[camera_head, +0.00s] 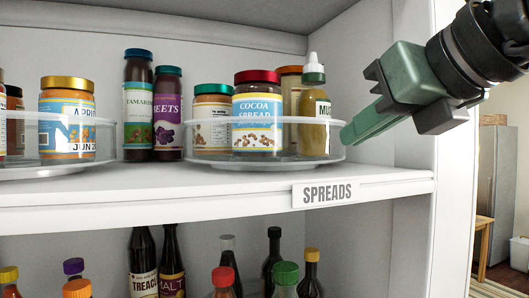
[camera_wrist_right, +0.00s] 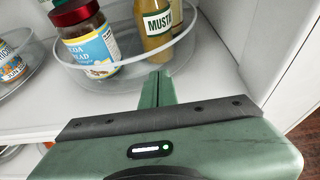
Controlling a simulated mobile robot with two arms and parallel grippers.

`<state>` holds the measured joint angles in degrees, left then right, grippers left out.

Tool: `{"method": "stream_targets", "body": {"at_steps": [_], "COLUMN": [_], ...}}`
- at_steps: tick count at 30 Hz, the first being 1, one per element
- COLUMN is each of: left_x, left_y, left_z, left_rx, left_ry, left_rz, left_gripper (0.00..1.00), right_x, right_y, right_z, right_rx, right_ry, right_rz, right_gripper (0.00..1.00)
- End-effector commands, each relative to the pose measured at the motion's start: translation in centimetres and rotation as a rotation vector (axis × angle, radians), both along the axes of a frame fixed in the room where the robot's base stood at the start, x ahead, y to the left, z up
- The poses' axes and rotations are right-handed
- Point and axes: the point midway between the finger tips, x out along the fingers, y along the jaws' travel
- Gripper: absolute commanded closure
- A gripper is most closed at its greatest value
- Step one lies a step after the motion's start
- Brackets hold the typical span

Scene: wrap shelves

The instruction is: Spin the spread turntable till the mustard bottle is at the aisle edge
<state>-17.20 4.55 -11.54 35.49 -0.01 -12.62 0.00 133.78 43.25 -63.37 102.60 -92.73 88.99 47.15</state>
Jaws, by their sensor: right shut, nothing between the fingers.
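The spread turntable (camera_head: 205,155) is a clear round tray with a raised rim on the white shelf, above the "SPREADS" label. The mustard bottle (camera_head: 314,110), yellow with a white and green nozzle top, stands at its right side. A cocoa spread jar (camera_head: 257,112) with a dark red lid stands at the front of the tray. My right gripper (camera_head: 346,138) is shut and empty, its fingertips close to the rim's right side. In the right wrist view the closed fingers (camera_wrist_right: 158,78) point at the rim beside the mustard bottle (camera_wrist_right: 156,28); contact is unclear. My left gripper is out of view.
A second clear turntable (camera_head: 90,160) with an apricot jar (camera_head: 68,105) stands at left. Tamarind (camera_head: 138,105) and beets (camera_head: 168,112) jars stand between the trays. The shelf's right wall is close to my right gripper. Bottles fill the shelf below.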

Motion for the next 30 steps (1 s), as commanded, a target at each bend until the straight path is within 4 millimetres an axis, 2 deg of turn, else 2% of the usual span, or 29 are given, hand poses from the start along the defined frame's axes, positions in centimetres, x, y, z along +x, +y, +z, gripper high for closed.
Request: {"method": "stream_targets", "body": {"at_steps": [14,30], "left_x": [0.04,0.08], "left_y": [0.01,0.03], "left_z": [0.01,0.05], "left_rx": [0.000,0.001], "left_ry": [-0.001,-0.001], "left_rz": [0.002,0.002], "left_gripper": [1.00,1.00], "right_x": [0.05,0.99], "right_y": [0.04,0.86], "right_z": [0.00,-0.01], "right_rx": [0.000,0.001], "right_ry": [0.000,0.001], "right_rz": [0.000,0.000], "right_gripper": [1.00,1.00]}}
